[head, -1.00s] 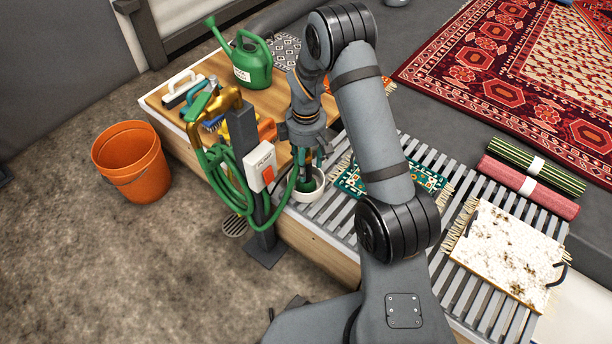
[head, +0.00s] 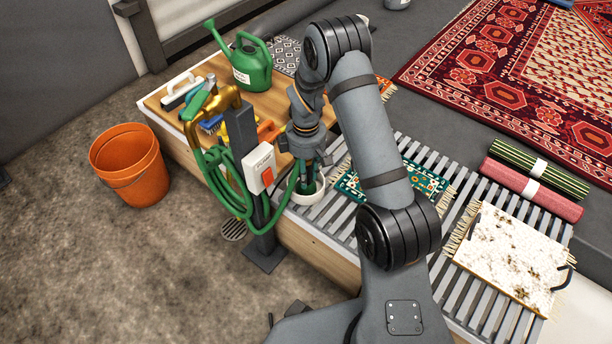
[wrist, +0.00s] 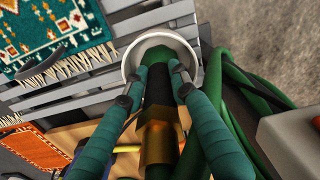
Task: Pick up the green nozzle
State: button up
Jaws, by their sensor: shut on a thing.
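The nozzle (wrist: 158,88) stands with its green head down in a round white cup (wrist: 133,66). Its dark body and brass collar show between my fingers in the wrist view. My gripper (wrist: 157,82) has its two teal-wrapped fingers shut on the nozzle, one on each side, just above the cup. In the head view my gripper (head: 308,176) points down into the white cup (head: 309,196), and the nozzle is mostly hidden by the fingers. The cup sits at the edge of the slatted rack.
A green hose (head: 222,172) loops on a dark post with a switch box (head: 259,168) close left of my gripper. A small teal rug (head: 350,185) lies on the slats at right. An orange bucket (head: 130,165) is on the floor.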

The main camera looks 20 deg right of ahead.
jog(key=c, duration=0.4)
grip_shut()
jog(key=shift+r, duration=0.1)
